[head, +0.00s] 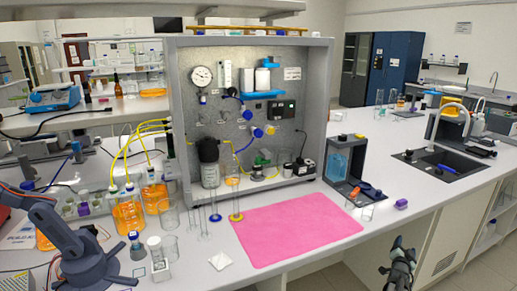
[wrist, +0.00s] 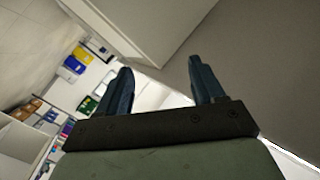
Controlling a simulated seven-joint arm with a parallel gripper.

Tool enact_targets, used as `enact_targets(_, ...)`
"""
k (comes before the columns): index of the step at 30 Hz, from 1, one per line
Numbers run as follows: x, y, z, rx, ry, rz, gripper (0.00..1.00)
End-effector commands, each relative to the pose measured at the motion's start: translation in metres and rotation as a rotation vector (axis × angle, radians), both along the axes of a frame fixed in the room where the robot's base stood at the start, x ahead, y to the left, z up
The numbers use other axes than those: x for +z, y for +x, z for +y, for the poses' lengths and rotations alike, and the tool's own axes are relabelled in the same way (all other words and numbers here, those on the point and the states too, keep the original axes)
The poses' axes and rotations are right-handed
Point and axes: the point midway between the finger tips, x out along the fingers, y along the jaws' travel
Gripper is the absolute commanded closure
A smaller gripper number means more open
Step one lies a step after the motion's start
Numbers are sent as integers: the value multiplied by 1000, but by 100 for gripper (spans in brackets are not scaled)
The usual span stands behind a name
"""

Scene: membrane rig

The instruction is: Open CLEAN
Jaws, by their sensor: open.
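The membrane rig (head: 318,110) is a grey framed panel standing on the bench, with a gauge, tubing and fittings. Blue round knobs (head: 258,132) sit near its middle, one of them beside a yellow tube. No label reading CLEAN can be made out, so I cannot tell which part bears that name. My gripper (head: 403,250) is low at the right, in front of the bench's front edge and far from the panel. In the wrist view its two dark fingers (wrist: 162,82) are apart with nothing between them.
A pink mat (head: 290,232) lies clear before the rig. Orange-filled bottles (head: 128,217), glassware and a dark blue-grey jointed arm (head: 88,262) stand at the left. A black-framed blue unit (head: 343,165) stands right of the rig, with a sink (head: 445,160) farther right.

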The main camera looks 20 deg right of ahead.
Motion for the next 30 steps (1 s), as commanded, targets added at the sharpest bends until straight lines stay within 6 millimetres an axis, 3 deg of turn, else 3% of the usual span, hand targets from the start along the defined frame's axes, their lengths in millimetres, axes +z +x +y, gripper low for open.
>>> enact_targets(1, 29, -18, -26, -31, -54, -57, 32)
enact_targets(6, 109, -69, -73, -92, -217, -214, 32)
enact_targets(12, 177, -108, -98, -115, -357, -330, 32)
enact_targets(16, 211, -121, -103, -111, -426, -379, 32)
enact_targets(20, 241, -122, -103, -91, -482, -418, 32)
enact_targets(23, 262, -112, -96, -61, -516, -440, 32)
enact_targets(30, 300, -55, -64, 43, -547, -459, 32)
